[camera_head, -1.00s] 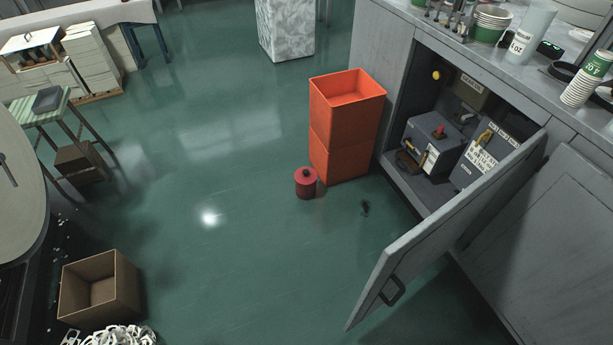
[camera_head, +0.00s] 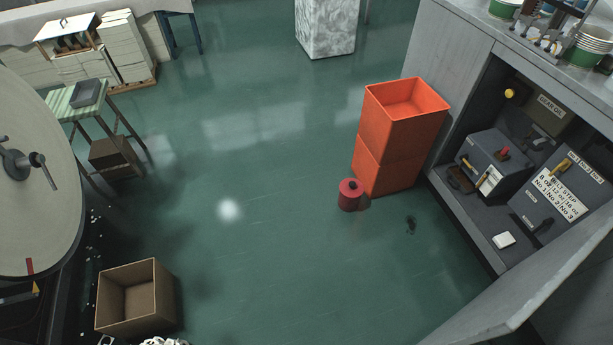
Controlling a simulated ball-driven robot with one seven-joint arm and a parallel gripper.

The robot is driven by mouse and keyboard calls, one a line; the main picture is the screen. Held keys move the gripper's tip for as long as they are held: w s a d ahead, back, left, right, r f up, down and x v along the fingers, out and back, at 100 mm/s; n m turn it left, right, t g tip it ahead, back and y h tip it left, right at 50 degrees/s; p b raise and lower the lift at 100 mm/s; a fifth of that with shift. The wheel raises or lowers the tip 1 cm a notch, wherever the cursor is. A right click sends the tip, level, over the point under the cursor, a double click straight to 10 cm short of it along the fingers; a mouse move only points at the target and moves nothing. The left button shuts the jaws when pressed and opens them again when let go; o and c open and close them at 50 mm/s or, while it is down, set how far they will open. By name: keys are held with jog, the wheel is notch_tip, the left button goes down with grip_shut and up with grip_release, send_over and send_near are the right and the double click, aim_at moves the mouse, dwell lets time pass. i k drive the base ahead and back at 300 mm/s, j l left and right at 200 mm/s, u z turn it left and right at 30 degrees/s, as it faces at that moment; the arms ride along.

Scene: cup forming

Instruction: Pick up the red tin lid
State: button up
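A small round red tin (camera_head: 349,203) stands upright on the green floor, close beside the front left corner of the orange crates. Its red lid (camera_head: 350,186) sits on top, with a dark spot or knob in the middle; at this size I cannot tell which. My gripper is not in view, so its distance from the lid does not show.
Two stacked orange crates (camera_head: 388,165) stand behind the tin, by the grey cabinet. The open cabinet door (camera_head: 530,290) juts over the floor at lower right. A cardboard box (camera_head: 135,298) and a large round disc (camera_head: 35,190) are at left. The middle floor is clear.

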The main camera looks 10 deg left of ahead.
aim_at(352, 186)
jog(key=i+j+u, duration=0.3)
jog(key=i+u, duration=0.15)
jog(key=i+j+u, duration=0.1)
jog(key=i+u, duration=0.35)
jog(key=i, duration=0.15)
jog(key=i+j+z, duration=0.1)
jog(key=i+z, duration=0.3)
jog(key=i+j+z, duration=0.3)
jog(key=i+z, duration=0.15)
jog(key=i+j+z, duration=0.8)
jog(key=j, duration=0.15)
jog(key=k+l, duration=0.05)
